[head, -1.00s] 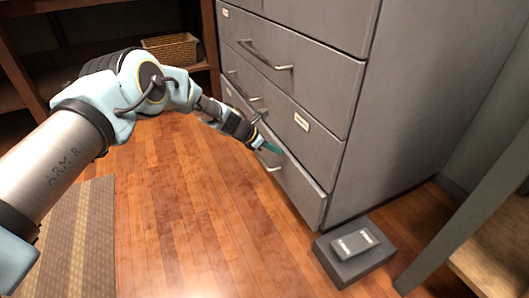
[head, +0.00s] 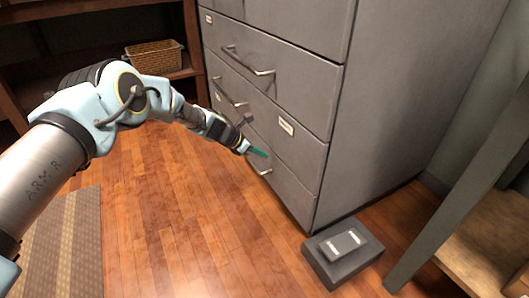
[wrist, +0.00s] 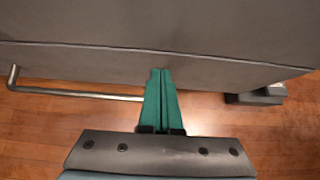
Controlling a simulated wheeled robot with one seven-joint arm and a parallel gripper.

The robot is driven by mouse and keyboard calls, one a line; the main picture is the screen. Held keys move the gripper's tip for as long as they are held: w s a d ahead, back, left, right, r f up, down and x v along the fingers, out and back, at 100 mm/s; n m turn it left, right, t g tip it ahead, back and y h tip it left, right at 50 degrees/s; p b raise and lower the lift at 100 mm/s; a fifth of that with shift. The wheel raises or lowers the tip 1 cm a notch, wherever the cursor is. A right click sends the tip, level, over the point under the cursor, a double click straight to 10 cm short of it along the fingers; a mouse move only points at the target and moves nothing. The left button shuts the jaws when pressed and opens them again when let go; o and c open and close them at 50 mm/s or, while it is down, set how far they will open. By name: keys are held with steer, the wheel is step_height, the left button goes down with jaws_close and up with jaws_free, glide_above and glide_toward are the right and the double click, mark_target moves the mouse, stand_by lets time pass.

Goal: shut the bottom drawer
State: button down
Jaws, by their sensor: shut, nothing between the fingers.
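The bottom drawer (head: 288,188) is the lowest grey front of the metal filing cabinet (head: 390,110). In the head view it looks flush or nearly flush with the front above; a small remaining gap cannot be ruled out. Its metal handle (head: 260,168) is partly hidden by my gripper (head: 258,152). My gripper is shut and empty, its green fingertips at the drawer front near the handle. In the wrist view the closed green fingers (wrist: 161,75) overlap the grey front (wrist: 225,68), with the handle (wrist: 75,93) to their left. Exact contact cannot be told.
A dark box with a small device on it (head: 343,255) lies on the floor by the cabinet's near corner. A wicker basket (head: 155,55) sits on a wooden shelf at the back left. A mat (head: 60,245) lies on the open wooden floor at left.

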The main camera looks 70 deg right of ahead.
steer(key=w+f+p+v, duration=0.1)
steer(key=p+v, duration=0.2)
steer(key=v, duration=0.8)
steer(key=shift+a, duration=0.45)
steer(key=shift+w, duration=0.15)
